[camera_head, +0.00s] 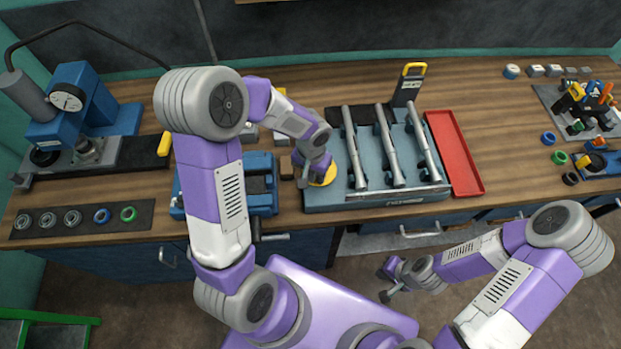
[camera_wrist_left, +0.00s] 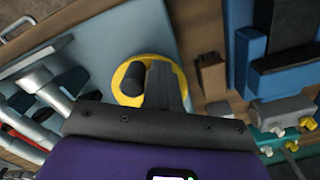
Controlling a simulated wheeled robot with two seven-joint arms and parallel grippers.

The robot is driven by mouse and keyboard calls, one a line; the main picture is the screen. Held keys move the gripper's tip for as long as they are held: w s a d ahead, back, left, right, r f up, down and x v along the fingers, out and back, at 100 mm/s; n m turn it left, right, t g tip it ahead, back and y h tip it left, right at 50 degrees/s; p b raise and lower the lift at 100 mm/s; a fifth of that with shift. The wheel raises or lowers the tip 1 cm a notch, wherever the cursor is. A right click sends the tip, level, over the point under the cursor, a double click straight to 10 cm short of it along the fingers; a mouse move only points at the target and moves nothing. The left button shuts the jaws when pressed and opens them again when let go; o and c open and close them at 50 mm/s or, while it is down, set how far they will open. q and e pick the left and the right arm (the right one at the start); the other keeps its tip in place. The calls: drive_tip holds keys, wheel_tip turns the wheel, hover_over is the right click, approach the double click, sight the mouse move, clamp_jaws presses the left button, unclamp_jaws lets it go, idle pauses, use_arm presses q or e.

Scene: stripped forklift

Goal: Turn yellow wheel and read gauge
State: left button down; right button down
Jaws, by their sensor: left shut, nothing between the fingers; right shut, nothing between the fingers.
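The yellow wheel (camera_head: 329,176) lies at the front left corner of a grey-blue fixture plate and is partly hidden by my left gripper (camera_head: 303,182). In the left wrist view the wheel (camera_wrist_left: 122,72) shows as a yellow ring with a dark upright knob (camera_wrist_left: 133,84). There my left gripper (camera_wrist_left: 166,80) is shut and empty, over the right part of the wheel beside the knob; whether it touches is unclear. A round white dial gauge (camera_head: 68,97) is on a blue press at the far left; its reading is too small to tell. My right gripper (camera_head: 387,285) is shut and empty, below the bench front.
The fixture plate (camera_head: 350,205) carries three grey bars (camera_head: 388,145). A red tray (camera_head: 455,155) is to its right. A blue vise (camera_head: 262,185) stands close left of my left gripper. A dark mat with several rings (camera_head: 72,218) lies at the front left. Bare wood lies right of the tray.

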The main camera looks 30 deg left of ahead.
use_arm(q)
drive_tip(key=shift+w+d, duration=0.35)
drive_tip(key=shift+d, duration=0.2)
drive_tip(key=shift+w+d, duration=0.3)
drive_tip(key=shift+d, duration=0.2)
drive_tip(key=shift+w+d+f+b, duration=0.1)
drive_tip(key=shift+d+b, duration=0.1)
drive_tip(key=shift+b, duration=0.1)
